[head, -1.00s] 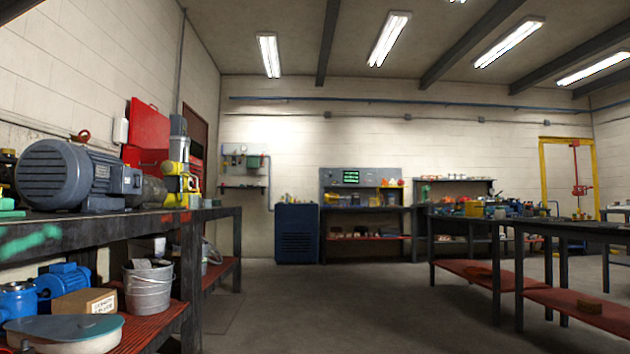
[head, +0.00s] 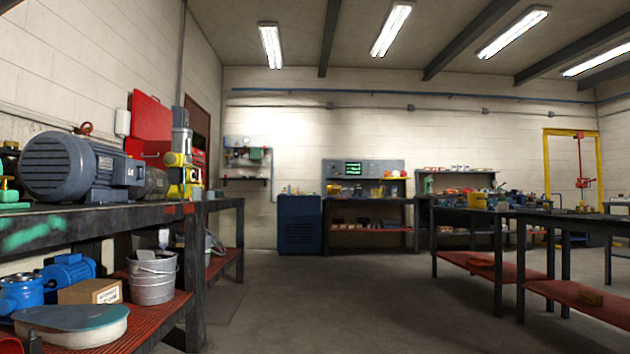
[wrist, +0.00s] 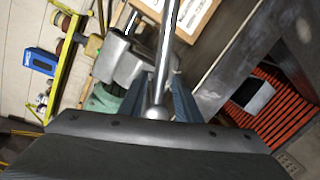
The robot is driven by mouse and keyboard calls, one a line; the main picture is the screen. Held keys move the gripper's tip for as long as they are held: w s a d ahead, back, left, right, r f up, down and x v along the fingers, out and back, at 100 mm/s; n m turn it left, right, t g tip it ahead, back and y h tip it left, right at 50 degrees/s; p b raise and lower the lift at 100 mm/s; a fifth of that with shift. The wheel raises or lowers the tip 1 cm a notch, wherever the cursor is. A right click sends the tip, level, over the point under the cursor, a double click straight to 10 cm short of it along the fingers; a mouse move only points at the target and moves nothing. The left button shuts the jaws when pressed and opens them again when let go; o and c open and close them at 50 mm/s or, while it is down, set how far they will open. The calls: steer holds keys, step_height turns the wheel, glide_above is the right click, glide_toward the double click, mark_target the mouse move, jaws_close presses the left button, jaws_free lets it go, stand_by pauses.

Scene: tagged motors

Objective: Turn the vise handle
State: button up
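In the wrist view a shiny steel vise handle (wrist: 164,60) runs from the top edge down to a round ball end (wrist: 156,113). The grey vise body (wrist: 122,66) is left of it, with a green part (wrist: 103,98) below. My gripper (wrist: 159,80) has its dark blue fingers on either side of the handle, above the ball end in the picture. The fingers look spread wider than the rod. Whether either one touches it is unclear. Neither my gripper nor this handle can be made out in the head view.
In the head view a bench (head: 110,218) with a large grey motor (head: 62,166) stands at left, a metal bucket (head: 152,278) on its lower shelf. Another dark table (head: 520,212) is at right. The floor (head: 330,300) between is clear. A yellow frame (wrist: 62,70) shows in the wrist view.

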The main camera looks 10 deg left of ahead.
steer(key=shift+d+r, duration=0.1)
steer(key=p+v, duration=0.1)
steer(key=v, duration=0.6)
steer(key=shift+d, duration=0.25)
steer(key=shift+w, duration=0.15)
